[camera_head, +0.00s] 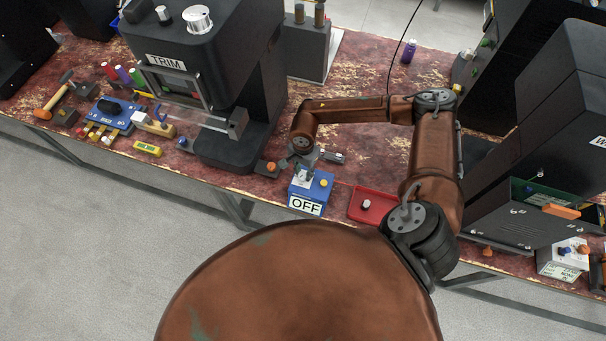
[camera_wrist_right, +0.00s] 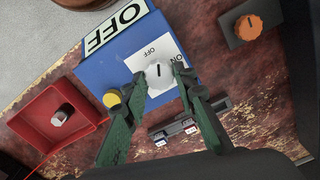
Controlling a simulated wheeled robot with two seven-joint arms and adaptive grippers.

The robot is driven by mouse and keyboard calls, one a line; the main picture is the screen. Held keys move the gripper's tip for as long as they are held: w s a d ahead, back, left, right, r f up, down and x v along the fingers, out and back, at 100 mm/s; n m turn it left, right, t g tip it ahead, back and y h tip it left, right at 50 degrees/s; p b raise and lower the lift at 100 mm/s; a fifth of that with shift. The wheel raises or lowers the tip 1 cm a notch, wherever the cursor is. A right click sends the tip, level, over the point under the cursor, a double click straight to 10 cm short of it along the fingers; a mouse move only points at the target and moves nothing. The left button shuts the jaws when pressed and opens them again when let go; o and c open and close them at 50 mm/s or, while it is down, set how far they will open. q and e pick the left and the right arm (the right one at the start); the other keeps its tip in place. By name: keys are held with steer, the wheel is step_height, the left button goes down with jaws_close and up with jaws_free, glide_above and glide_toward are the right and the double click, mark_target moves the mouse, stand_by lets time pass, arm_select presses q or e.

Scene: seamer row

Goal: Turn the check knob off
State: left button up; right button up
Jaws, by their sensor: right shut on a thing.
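The check knob (camera_wrist_right: 158,76) is a white round knob with a dark pointer line, on the white plate of a blue box. The plate reads OFF and ON; the pointer line points up toward the plate's printed end, and I cannot tell exactly which word it marks. The blue box (camera_head: 318,195) stands near the table's front edge, with a large OFF sign (camera_head: 305,205) and a yellow button (camera_wrist_right: 111,98). My right gripper (camera_wrist_right: 159,74) has its green fingers on both sides of the knob, shut on it. In the head view the right gripper (camera_head: 303,165) is above the box. My left gripper is not in view.
A red tray (camera_head: 357,211) with a small light part in it stands right of the box. A dark block with an orange knob (camera_wrist_right: 249,27) is on the box's other side. The black TRIM machine (camera_head: 212,85) stands behind left, another dark machine (camera_head: 560,110) at right.

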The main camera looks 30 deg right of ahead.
mark_target(303, 174)
steer(key=n+b, duration=0.2)
steer(key=n, duration=0.1)
steer(key=shift+f, duration=0.15)
steer(key=shift+n+b, duration=1.05)
steer(key=shift+n, duration=0.15)
steer(key=shift+r, duration=0.2)
steer(key=o, duration=1.1)
steer(key=shift+r, duration=0.2)
step_height(303, 174, up, 12)
steer(key=shift+f, duration=0.2)
